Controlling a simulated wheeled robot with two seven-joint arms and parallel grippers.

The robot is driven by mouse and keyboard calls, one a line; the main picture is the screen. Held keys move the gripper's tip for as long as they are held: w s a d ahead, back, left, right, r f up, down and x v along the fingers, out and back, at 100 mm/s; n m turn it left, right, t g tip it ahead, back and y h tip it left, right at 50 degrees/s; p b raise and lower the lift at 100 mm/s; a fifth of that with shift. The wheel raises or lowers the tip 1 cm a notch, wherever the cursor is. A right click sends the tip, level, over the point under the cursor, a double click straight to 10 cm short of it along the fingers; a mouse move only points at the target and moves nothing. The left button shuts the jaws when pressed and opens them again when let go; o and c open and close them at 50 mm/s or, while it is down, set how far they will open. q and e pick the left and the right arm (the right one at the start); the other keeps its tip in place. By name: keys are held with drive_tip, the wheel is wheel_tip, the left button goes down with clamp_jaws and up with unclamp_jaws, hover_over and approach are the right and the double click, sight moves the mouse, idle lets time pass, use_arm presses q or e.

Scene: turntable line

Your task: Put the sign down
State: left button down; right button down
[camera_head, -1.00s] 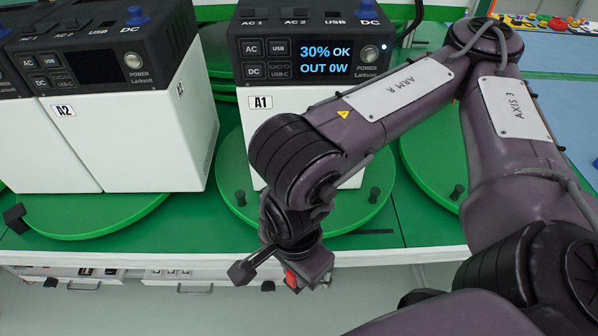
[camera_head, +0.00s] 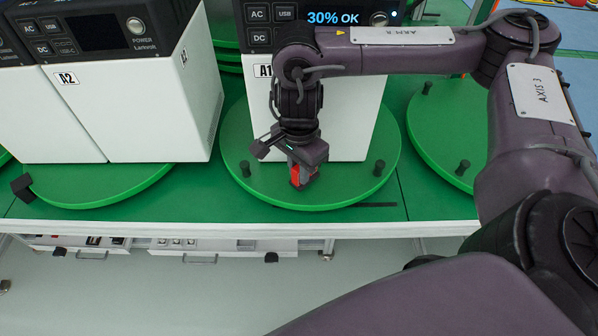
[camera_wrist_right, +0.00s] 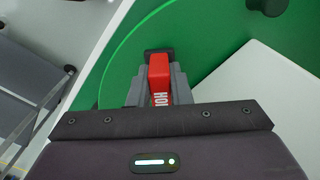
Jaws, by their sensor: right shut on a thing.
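The sign is a small red piece with white lettering, partly hidden by my gripper. In the right wrist view the sign (camera_wrist_right: 159,72) sits between the fingers, and the letters "HOL" show in part. In the head view the red sign (camera_head: 295,174) shows below my right gripper (camera_head: 303,178), which is shut on it. They are over the front part of the green turntable (camera_head: 238,192), in front of the white power station marked A1 (camera_head: 347,119). I cannot tell whether the sign touches the turntable. My left gripper is not in view.
Black pegs (camera_head: 378,168) stand on the turntable's edge. Power station A2 (camera_head: 150,98) stands on another turntable to the left. A third turntable (camera_head: 446,130) at the right has a bare surface with pegs. The bench's front edge (camera_head: 190,228) runs below.

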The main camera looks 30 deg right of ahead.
drive_tip(key=shift+w+f, duration=0.1)
drive_tip(key=shift+f, duration=0.35)
drive_tip(key=shift+f, duration=0.1)
drive_tip(key=c, duration=1.3)
unclamp_jaws()
wheel_tip(320, 180, up, 12)
drive_tip(key=p, duration=0.4)
